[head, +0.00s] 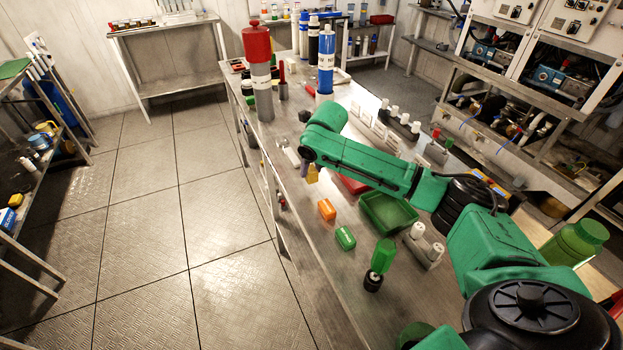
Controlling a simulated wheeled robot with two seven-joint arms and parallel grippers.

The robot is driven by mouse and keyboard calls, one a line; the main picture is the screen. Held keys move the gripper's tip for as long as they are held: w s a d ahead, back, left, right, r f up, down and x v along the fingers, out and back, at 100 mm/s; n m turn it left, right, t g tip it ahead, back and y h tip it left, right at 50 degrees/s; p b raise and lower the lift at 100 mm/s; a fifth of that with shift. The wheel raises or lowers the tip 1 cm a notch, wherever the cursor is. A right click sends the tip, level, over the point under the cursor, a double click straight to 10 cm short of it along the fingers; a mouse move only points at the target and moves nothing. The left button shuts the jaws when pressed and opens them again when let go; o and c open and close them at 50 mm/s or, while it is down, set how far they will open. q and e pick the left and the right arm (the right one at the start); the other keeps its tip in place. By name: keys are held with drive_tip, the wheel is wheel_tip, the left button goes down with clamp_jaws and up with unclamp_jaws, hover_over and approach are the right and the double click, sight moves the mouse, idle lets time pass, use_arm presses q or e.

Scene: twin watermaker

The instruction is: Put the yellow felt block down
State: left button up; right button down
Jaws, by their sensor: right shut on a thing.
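The yellow felt block (313,174) shows as a small yellow shape at the left edge of the steel bench (300,247), just under my right wrist. My right gripper (307,169) points down there and is shut on the yellow felt block. The wrist and forearm hide most of the fingers. I cannot tell whether the block touches the bench top. My left gripper is not in view.
An orange block (326,209) and a green block (345,238) lie nearer on the bench. A green tray (388,226), a green-topped tool (382,257) and a white-capped rack (424,245) stand to the right. Tall red-topped (258,75) and blue (326,65) cylinders stand behind.

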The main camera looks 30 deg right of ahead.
sight(312, 183)
wheel_tip(312, 183, down, 4)
drive_tip(key=shift+r+p, duration=0.1)
drive_tip(key=shift+p, duration=0.9)
drive_tip(key=shift+s+f, duration=0.2)
drive_tip(key=shift+f, duration=0.15)
drive_tip(key=c, duration=0.6)
unclamp_jaws()
drive_tip(key=shift+f, duration=0.1)
drive_tip(key=shift+c, duration=0.2)
drive_tip(key=shift+o, duration=0.9)
drive_tip(key=shift+w, duration=0.2)
drive_tip(key=shift+f+b, duration=0.1)
drive_tip(key=shift+b, duration=0.35)
drive_tip(key=shift+f+b, duration=0.25)
drive_tip(key=shift+b, duration=0.4)
drive_tip(key=v, duration=0.2)
drive_tip(key=b+v, duration=0.1)
drive_tip(key=v, duration=0.2)
drive_tip(key=shift+d+r, duration=0.25)
drive_tip(key=shift+r, duration=0.1)
drive_tip(key=v, duration=0.9)
drive_tip(key=shift+s+r+b, duration=0.15)
drive_tip(key=shift+s+b, duration=0.05)
drive_tip(key=shift+b, duration=0.15)
